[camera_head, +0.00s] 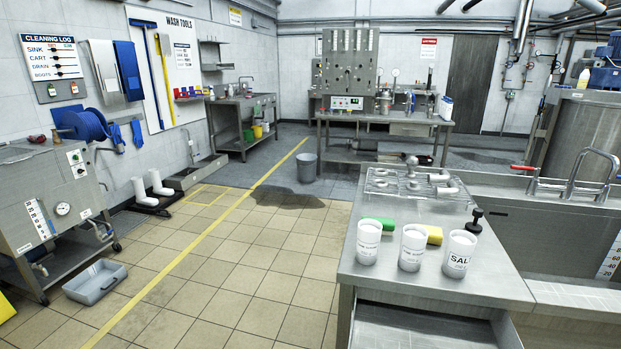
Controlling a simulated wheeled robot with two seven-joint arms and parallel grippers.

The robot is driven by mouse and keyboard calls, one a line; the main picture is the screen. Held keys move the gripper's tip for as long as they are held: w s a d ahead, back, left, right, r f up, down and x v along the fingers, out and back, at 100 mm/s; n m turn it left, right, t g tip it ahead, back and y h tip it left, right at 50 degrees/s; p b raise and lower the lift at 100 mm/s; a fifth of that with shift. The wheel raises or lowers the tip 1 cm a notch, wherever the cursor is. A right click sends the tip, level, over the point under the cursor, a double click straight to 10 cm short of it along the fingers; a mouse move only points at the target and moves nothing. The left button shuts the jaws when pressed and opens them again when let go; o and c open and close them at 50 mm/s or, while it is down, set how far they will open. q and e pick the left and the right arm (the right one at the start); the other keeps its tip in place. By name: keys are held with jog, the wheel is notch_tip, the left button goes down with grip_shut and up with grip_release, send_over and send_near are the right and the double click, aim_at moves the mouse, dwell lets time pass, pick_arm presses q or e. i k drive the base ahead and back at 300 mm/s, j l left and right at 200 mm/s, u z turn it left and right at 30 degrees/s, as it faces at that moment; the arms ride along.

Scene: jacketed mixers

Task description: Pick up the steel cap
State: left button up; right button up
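Several steel fittings (438,178) lie on and beside a wire rack at the back of the steel bench on the right. A steel cap may be among them, but they are too small for me to tell which piece it is. Neither of my grippers is in view.
The steel bench (430,278) carries three white labelled cups, the left one (368,242), the middle one (412,248) and the right one (459,253), marked SALT. A green sponge (381,223), a yellow sponge (434,235) and a black-handled tool (474,221) stand behind them. A sink (550,235) adjoins at right.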

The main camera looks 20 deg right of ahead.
aim_at(413, 188)
jog(key=i+j+u, duration=0.15)
jog(key=i, duration=0.25)
jog(key=i+j+u, duration=0.15)
jog(key=i+j, duration=0.2)
jog(key=i+j+u, duration=0.15)
jog(key=i, duration=0.3)
jog(key=i+l+z, duration=0.1)
jog(key=i+z, duration=0.2)
jog(key=z, duration=0.15)
jog(key=i+z, duration=0.3)
jog(key=z, duration=0.15)
jog(key=i+j+z, duration=0.1)
jog(key=i+z, duration=0.2)
jog(key=z, duration=0.15)
jog(key=i+j+z, duration=0.2)
jog(key=z, duration=0.2)
jog(key=i, duration=0.1)
